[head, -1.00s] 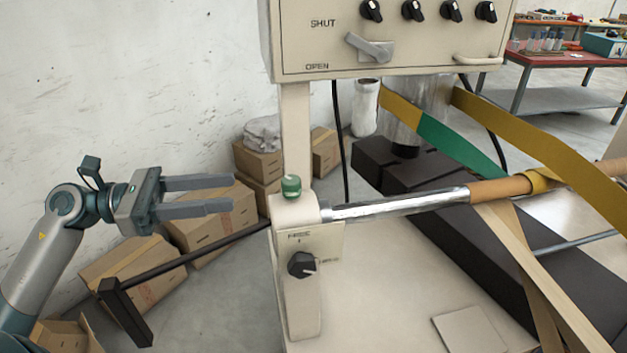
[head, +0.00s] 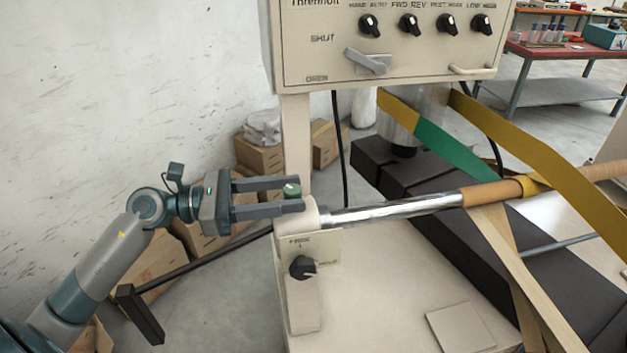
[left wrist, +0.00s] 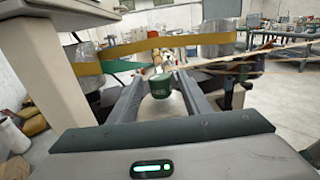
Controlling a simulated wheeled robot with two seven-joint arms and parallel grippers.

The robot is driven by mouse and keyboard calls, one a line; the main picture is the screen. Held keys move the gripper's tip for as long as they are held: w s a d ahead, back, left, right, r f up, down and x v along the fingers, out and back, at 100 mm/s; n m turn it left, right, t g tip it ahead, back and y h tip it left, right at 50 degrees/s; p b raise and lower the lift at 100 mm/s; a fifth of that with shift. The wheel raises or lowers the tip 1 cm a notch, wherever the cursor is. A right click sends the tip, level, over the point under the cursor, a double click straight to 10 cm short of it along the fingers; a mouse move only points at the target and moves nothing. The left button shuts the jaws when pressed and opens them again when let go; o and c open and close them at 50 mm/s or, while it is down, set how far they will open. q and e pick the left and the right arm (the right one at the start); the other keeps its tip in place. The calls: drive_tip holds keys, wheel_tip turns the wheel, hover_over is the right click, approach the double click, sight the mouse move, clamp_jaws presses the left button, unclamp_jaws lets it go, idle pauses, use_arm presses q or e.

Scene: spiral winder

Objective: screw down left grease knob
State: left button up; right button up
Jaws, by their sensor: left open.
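The green grease knob (head: 292,190) stands upright on top of the cream bearing post (head: 297,214) at the left end of the shiny shaft. My left gripper (head: 298,194) is open, with its two fingers level and pointing right. The fingertips reach the knob, one finger on its far side and one on its near side. In the left wrist view the green knob (left wrist: 159,86) lies between the ends of the two fingers (left wrist: 160,90), with gaps visible beside it. The near finger hides the knob's lower part in the head view. My right gripper is not in view.
A cream control box (head: 385,45) with a lever and several black knobs stands above and behind. A black selector knob (head: 303,267) sits on the post's front. A dark bar (head: 140,315) juts out at left. Cardboard boxes (head: 258,153) stand behind by the wall.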

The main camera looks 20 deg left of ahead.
sight(313, 203)
use_arm(q)
drive_tip(key=p+x, duration=0.1)
drive_tip(key=x, duration=0.3)
drive_tip(key=shift+r+p, duration=0.2)
drive_tip(key=shift+p, duration=0.2)
drive_tip(key=shift+w+d+f, duration=0.2)
drive_tip(key=shift+w+d, duration=0.2)
drive_tip(key=shift+d, duration=0.2)
